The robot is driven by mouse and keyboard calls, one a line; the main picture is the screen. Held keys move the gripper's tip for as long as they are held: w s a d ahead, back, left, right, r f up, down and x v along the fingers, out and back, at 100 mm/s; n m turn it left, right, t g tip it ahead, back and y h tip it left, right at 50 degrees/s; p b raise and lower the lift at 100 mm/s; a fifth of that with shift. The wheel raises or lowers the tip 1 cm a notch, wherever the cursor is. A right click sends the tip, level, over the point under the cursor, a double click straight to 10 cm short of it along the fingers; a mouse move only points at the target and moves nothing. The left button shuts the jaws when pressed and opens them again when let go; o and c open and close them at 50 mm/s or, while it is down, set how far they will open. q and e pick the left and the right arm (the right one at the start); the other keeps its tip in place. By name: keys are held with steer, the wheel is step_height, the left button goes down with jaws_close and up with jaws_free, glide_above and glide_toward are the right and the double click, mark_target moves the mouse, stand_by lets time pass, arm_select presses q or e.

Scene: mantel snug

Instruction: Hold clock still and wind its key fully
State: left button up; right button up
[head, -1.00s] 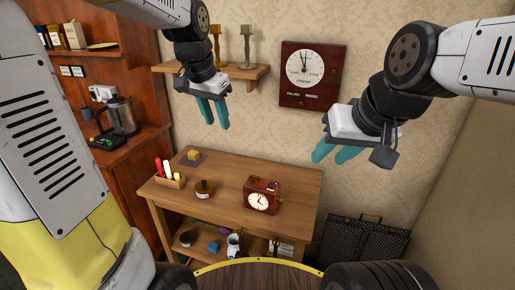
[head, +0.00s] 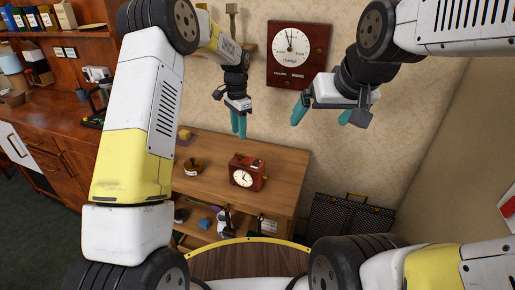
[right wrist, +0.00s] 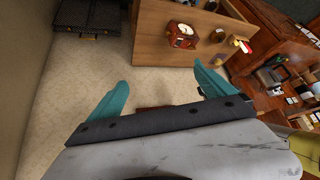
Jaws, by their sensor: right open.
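A small red-brown clock (head: 247,172) with a white dial stands upright on the wooden table (head: 285,172). It also shows near the top of the right wrist view (right wrist: 183,36). I cannot make out its key. My left gripper (head: 238,126) hangs with its teal fingers pointing down, above and behind the clock in the head view, apart from it. Its fingers look close together from this side, so their opening is unclear. My right gripper (head: 320,117) is open and empty, up and to the right of the clock, with its fingers spread in the right wrist view (right wrist: 160,90).
A round brown pot (head: 193,167) stands left of the clock, with a yellow block (head: 184,134) behind it. A larger red clock (head: 298,52) hangs on the wall. Black cases (head: 345,214) stand right of the table. The tabletop right of the clock is clear.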

steer(key=w+d+f+n+t+h, duration=0.1)
steer(key=w+d, duration=0.2)
steer(key=w, duration=0.6)
steer(key=w+d+f+n+t, duration=0.1)
steer(key=w+d+f+t, duration=0.1)
steer(key=w, duration=0.7)
steer(key=w+f+n+t+y, duration=0.15)
steer(key=w+f+n, duration=0.25)
steer(key=w+f, duration=0.45)
steer(key=n+g+y, duration=0.6)
steer(key=n+y, duration=0.1)
steer(key=y, duration=0.4)
glide_toward(262, 171)
steer(key=x, duration=0.5)
steer(key=shift+w+f, duration=0.15)
steer(key=shift+f, duration=0.1)
steer(key=shift+m+t+h, duration=0.25)
steer(key=shift+m, duration=0.25)
steer(key=x, duration=1)
steer(key=shift+a, duration=0.35)
